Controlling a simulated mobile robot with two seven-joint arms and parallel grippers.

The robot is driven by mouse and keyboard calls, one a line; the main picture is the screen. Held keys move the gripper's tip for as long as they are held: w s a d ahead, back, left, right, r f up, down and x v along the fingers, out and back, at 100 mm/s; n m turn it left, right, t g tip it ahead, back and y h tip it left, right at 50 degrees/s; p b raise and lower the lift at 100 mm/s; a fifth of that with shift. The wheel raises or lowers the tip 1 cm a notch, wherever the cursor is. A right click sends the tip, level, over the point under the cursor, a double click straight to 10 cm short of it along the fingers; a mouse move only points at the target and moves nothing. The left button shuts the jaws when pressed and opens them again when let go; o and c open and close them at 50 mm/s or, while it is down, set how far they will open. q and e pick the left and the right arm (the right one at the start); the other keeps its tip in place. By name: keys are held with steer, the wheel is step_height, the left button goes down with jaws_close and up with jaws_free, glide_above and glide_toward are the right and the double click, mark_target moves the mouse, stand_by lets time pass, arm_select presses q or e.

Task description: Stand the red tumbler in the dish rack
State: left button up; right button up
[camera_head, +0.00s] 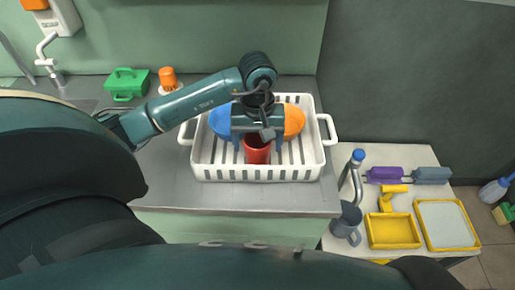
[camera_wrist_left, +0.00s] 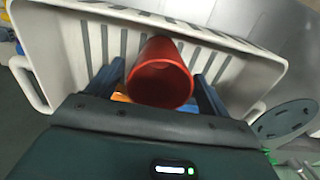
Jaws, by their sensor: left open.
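The red tumbler (camera_head: 257,152) is in the white dish rack (camera_head: 258,174), near its front wall and between the slats. In the left wrist view the tumbler (camera_wrist_left: 160,75) shows its open mouth toward the camera. My left gripper (camera_head: 258,145) is over the rack, with its two fingers apart on either side of the tumbler. In the left wrist view the fingers (camera_wrist_left: 160,90) stand clear of the tumbler's sides. The tumbler's base is hidden. My right gripper is not in view.
A blue dish (camera_head: 221,122) and an orange dish (camera_head: 294,121) are in the rack behind the gripper. A green caddy (camera_head: 126,84) and an orange bottle (camera_head: 168,79) stand back left. A side table at right holds a grey mug (camera_head: 347,222) and a yellow tray (camera_head: 393,231).

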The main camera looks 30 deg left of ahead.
arm_select(q)
step_height(320, 180, up, 9)
stand_by(0.7)
